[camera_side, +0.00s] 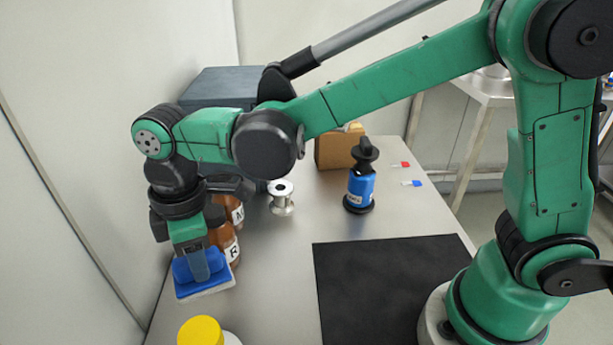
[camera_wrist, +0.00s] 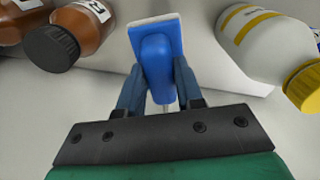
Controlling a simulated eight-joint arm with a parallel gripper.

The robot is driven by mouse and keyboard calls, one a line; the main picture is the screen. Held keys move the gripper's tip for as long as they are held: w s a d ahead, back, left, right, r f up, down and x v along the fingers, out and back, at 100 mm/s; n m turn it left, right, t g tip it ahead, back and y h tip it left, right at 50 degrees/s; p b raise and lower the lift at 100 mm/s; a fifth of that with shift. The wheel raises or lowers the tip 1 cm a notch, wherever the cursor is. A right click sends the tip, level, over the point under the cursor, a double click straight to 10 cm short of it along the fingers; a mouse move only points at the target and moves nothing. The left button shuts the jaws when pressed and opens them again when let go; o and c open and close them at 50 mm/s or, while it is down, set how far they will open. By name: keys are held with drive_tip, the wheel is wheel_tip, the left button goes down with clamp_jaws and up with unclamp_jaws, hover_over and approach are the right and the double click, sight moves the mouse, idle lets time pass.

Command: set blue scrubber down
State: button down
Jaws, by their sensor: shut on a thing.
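The blue scrubber (camera_side: 204,278) has a blue handle and body with a pale pad underneath. It is at the left of the table in the side view, and it also shows in the wrist view (camera_wrist: 156,50). My gripper (camera_side: 199,262) points down and is shut on the scrubber's handle; in the wrist view its two fingers (camera_wrist: 158,88) press the handle from both sides. The scrubber is at or just above the grey table (camera_side: 280,260); I cannot tell whether the pad touches it.
Brown bottles (camera_side: 228,245) stand close behind the scrubber. A yellow-capped white bottle (camera_side: 201,332) is in front of it. A metal spool (camera_side: 281,198), a blue bottle (camera_side: 361,187), a cardboard box (camera_side: 337,150) and a black mat (camera_side: 385,290) lie farther right. The table's middle is clear.

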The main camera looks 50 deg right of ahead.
drive_tip(key=shift+f, duration=3.45)
drive_tip(key=shift+f, duration=0.1)
drive_tip(key=c, duration=0.6)
unclamp_jaws()
drive_tip(key=r, duration=1.1)
drive_tip(key=shift+s+d+r, duration=0.1)
drive_tip(key=shift+d+r, duration=0.15)
drive_tip(key=shift+r, duration=0.15)
drive_tip(key=shift+d+r, duration=0.2)
drive_tip(key=shift+r, duration=0.05)
drive_tip(key=s+d+m+t, duration=0.1)
drive_tip(key=d+m+t, duration=0.1)
drive_tip(key=d+m, duration=0.2)
drive_tip(key=s+d+m+t, duration=0.2)
drive_tip(key=d+m, duration=0.3)
drive_tip(key=d, duration=0.3)
drive_tip(key=s+d+f+m+t, duration=0.1)
drive_tip(key=d+m+t, duration=0.2)
drive_tip(key=d, duration=0.3)
drive_tip(key=shift+s+d+m, duration=0.15)
drive_tip(key=shift+s+m, duration=0.2)
drive_tip(key=shift+m, duration=0.45)
